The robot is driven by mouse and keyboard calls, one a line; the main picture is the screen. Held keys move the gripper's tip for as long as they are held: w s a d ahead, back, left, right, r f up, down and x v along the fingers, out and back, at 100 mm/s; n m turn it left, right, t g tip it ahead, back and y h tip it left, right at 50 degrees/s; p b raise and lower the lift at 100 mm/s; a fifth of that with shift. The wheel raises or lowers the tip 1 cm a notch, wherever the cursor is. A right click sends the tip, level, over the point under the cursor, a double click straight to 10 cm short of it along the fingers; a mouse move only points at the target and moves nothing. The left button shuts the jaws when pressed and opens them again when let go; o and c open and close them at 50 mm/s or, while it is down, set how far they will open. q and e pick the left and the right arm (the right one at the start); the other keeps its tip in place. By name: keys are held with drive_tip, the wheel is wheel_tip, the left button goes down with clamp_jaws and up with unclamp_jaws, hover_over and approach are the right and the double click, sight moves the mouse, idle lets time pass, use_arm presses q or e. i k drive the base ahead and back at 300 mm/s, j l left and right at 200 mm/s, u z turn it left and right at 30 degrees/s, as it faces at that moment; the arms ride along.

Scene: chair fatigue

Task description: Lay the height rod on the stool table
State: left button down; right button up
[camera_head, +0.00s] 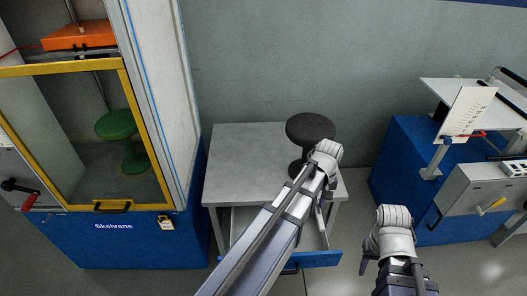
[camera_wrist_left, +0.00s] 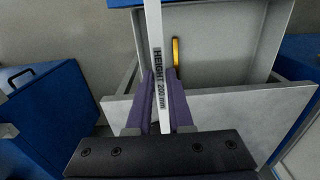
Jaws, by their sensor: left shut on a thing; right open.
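The height rod (camera_wrist_left: 157,60) is a slim white bar with dark "HEIGHT 200 mm" lettering. In the left wrist view it stands between the purple fingers of my left gripper (camera_wrist_left: 162,98), which is shut on it. In the head view my left gripper (camera_head: 325,160) is at the right part of the grey stool table (camera_head: 240,160), beside the dark round stool (camera_head: 310,128); I cannot clearly make out the rod there. The table top also shows in the left wrist view (camera_wrist_left: 250,112). My right gripper (camera_head: 392,225) is open, over the floor right of the table.
The table's blue-fronted drawer (camera_head: 318,259) is pulled open, with a yellow item (camera_wrist_left: 176,54) in it. A yellow-framed cabinet (camera_head: 125,85) with a green stool (camera_head: 118,125) stands left. A blue bench (camera_head: 405,145) stands right. The table's left half is clear.

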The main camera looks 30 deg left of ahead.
sight(242, 176)
drive_tip(key=j, duration=0.6)
drive_tip(key=i+j, duration=0.15)
drive_tip(key=j, duration=1.05)
drive_tip(key=i, duration=0.05)
